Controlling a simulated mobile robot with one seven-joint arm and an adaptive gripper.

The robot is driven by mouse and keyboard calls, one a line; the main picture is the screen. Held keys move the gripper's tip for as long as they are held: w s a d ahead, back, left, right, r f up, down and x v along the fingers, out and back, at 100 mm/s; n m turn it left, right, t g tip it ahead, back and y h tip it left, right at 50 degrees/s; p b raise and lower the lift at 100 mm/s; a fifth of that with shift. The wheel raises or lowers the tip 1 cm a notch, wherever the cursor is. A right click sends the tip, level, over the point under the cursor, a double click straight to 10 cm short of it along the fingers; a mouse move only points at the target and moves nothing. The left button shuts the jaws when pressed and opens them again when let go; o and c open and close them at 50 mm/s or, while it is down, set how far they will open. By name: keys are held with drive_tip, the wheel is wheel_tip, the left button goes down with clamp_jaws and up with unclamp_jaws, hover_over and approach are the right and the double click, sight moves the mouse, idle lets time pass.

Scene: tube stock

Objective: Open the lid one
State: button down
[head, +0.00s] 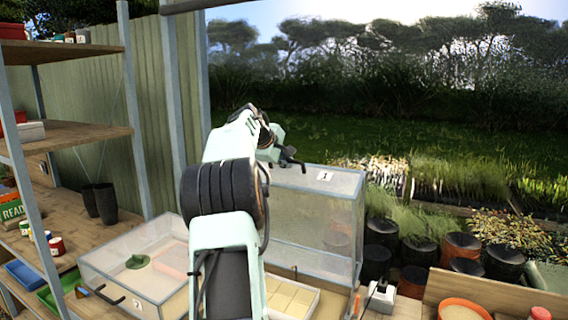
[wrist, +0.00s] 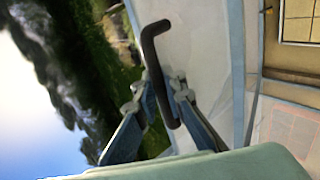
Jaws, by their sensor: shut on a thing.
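Lid one (head: 318,208) is a clear panel in a pale frame with a label "1" near its top edge. It stands raised, roughly upright, behind a tray of pale square cells (head: 290,298). Its black bar handle (wrist: 154,42) shows in the wrist view, along the lid's outer edge. My gripper (head: 286,160) is at the lid's top edge in the head view. In the wrist view my gripper (wrist: 163,88) has its two fingers on either side of the handle, closed on it. My arm hides part of the lid's left side.
A second clear-lidded box (head: 95,262), labelled "2", stands at left with its lid down and a black handle in front. Shelves (head: 75,135) with pots fill the left. Dark pots (head: 383,232) stand at right. The air above the lid is clear.

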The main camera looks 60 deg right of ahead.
drive_tip(key=shift+r, duration=0.1)
drive_tip(key=c, duration=2)
unclamp_jaws()
drive_tip(key=shift+c, duration=0.2)
drive_tip(key=shift+a, duration=0.15)
drive_tip(key=w+v, duration=0.1)
drive_tip(key=v, duration=1)
drive_tip(key=shift+s+a+r, duration=0.25)
drive_tip(key=shift+s+a, duration=0.05)
drive_tip(key=shift+s, duration=0.2)
